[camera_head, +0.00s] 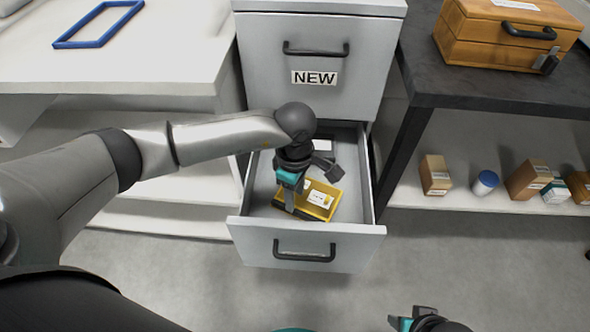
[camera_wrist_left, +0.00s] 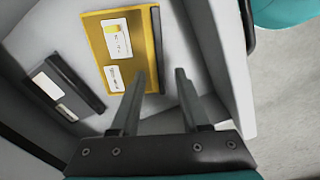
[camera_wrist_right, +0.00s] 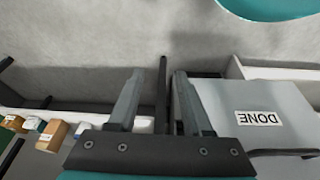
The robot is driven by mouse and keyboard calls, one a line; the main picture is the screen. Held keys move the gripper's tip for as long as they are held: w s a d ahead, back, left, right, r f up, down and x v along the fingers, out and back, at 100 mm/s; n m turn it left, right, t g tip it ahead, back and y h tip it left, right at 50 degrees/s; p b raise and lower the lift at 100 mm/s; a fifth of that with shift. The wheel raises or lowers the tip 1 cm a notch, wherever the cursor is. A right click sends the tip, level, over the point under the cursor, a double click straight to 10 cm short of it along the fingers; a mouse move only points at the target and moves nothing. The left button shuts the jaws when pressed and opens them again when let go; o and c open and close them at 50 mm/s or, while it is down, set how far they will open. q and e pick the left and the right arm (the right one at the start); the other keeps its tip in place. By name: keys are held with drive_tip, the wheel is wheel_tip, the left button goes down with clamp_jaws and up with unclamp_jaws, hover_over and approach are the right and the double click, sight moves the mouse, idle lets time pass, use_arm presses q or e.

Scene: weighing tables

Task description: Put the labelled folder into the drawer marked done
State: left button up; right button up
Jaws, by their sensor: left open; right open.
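A yellow folder (camera_head: 325,201) with white labels lies in the open lower drawer (camera_head: 252,229) of a grey cabinet. It also shows in the left wrist view (camera_wrist_left: 136,55). My left gripper (camera_head: 290,205) is open over the drawer, by the folder's left part in the head view. In the left wrist view its fingers (camera_wrist_left: 160,78) are apart with nothing between them. My right gripper (camera_wrist_right: 151,82) is open and empty, low at the right in the head view. A grey front with an upside-down DONE label (camera_wrist_right: 258,118) shows in the right wrist view.
The closed drawer above is marked NEW (camera_head: 315,78). A dark item with a white label (camera_wrist_left: 62,88) lies beside the folder. A white table (camera_head: 150,65) stands left, a dark table (camera_head: 470,88) right. Boxes (camera_head: 435,175) stand on its low shelf. The floor in front is clear.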

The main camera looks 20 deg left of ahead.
use_arm(q)
wheel_tip(320, 180, up, 7)
drive_tip(key=p, duration=0.2)
use_arm(e)
drive_tip(key=shift+g, duration=0.5)
drive_tip(key=shift+s+d+f, duration=0.1)
drive_tip(key=shift+s+f, duration=0.35)
drive_tip(key=shift+f, duration=0.45)
drive_tip(key=shift+s+d+f, duration=0.1)
drive_tip(key=shift+s+f, duration=0.3)
drive_tip(key=shift+f, duration=0.45)
drive_tip(key=shift+s+d+f, duration=0.1)
drive_tip(key=shift+s+f, duration=0.35)
drive_tip(key=shift+f, duration=0.45)
use_arm(q)
drive_tip(key=shift+d+f, duration=0.1)
